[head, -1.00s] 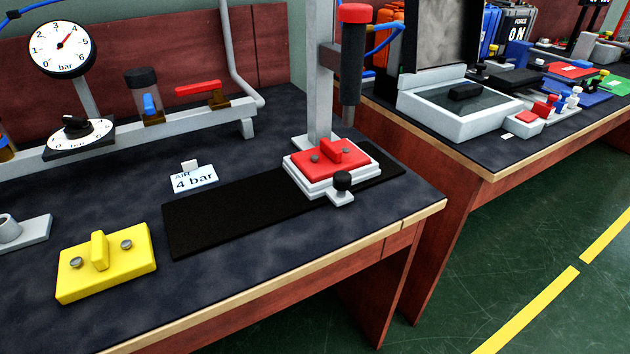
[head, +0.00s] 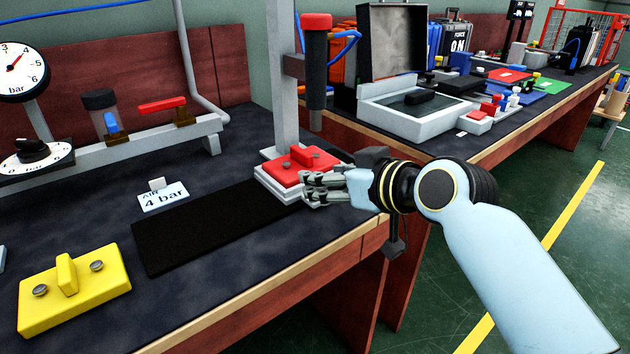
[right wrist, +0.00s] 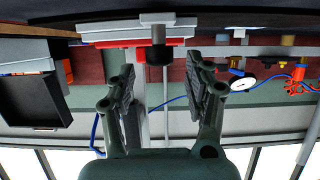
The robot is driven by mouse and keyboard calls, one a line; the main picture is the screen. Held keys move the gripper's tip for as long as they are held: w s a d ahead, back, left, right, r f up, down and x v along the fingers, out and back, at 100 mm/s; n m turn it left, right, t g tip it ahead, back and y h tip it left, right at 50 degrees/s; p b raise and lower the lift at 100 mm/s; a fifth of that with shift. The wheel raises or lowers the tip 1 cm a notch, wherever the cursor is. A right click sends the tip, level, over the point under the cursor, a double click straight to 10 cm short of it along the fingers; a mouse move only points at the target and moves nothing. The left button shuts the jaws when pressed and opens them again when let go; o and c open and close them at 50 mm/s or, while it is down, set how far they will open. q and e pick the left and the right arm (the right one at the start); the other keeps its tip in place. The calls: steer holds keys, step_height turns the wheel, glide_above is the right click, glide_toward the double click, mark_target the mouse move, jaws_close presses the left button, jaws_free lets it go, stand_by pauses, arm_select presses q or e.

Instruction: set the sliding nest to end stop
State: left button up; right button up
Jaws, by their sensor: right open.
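The sliding nest (head: 275,190) is a pale stepped block at the right part of a black track (head: 200,229), below the press. A red plate with a raised rib (head: 301,165) sits on it. My right gripper (head: 306,188) is open at the nest's front edge and hides the front handle in the head view. In the right wrist view, which is upside down, the handle's black knob (right wrist: 160,53) shows between the open fingers (right wrist: 160,72), with the nest (right wrist: 138,32) behind. I cannot tell whether a finger touches it. I cannot make out the end stop. My left gripper is not in view.
A press column with a dark ram (head: 315,80) rises behind the nest. The track's left part is bare. The wooden table edge (head: 290,266) runs in front.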

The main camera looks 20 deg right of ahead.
steer(key=shift+x, duration=1.8)
jaws_close()
